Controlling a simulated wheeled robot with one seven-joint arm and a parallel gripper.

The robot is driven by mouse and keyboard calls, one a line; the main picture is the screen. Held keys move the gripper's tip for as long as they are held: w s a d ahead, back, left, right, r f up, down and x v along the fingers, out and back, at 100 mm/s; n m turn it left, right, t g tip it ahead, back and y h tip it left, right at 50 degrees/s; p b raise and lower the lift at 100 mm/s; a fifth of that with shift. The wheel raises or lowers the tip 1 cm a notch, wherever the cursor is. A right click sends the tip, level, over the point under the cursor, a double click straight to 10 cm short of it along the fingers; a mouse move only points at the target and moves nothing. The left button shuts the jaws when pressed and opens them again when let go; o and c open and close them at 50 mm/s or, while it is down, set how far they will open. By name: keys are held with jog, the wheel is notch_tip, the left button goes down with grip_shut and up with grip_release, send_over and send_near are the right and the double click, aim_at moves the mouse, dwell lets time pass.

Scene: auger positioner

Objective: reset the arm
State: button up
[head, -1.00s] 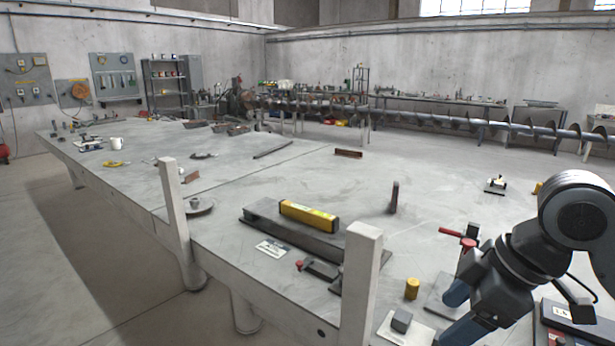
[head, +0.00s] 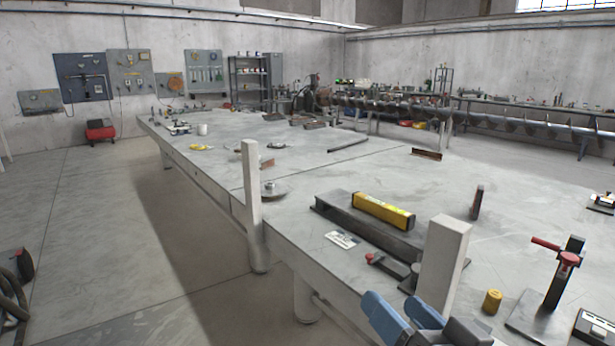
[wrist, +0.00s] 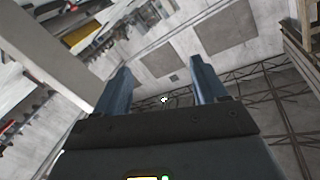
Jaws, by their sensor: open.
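My gripper (head: 402,318) is at the bottom of the head view, its blue fingers in front of and left of the near pale post (head: 443,268). The rest of the arm is mostly out of the picture. In the wrist view the two blue fingers (wrist: 160,95) stand apart with nothing between them. Past them the view shows a tilted scene with wall panels and dark floor lines. The pale post also crosses the upper left of the wrist view (wrist: 50,45).
The large grey table (head: 330,185) fills the middle. A second post (head: 252,205) stands further left.

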jog(key=s+d+f+m+h+b, duration=0.1)
jog(key=s+f+m+h, duration=0.35)
jog(key=s+f, duration=0.55)
jog(key=s+d+f+n+b, duration=0.1)
jog(key=s+d, duration=0.2)
jog(key=s, duration=0.5)
jog(key=s+d+f+n+g+h+b, duration=0.1)
jog(key=s+d+f+n, duration=0.1)
jog(key=s, duration=0.6)
jog(key=s+d+f+n+h+b, duration=0.1)
jog(key=s+d, duration=0.3)
jog(key=s, duration=0.4)
jog(key=shift+s+f+n, duration=0.3)
jog(key=shift+f+n, duration=0.2)
jog(key=shift+n, duration=0.15)
jog(key=shift+w, duration=0.1)
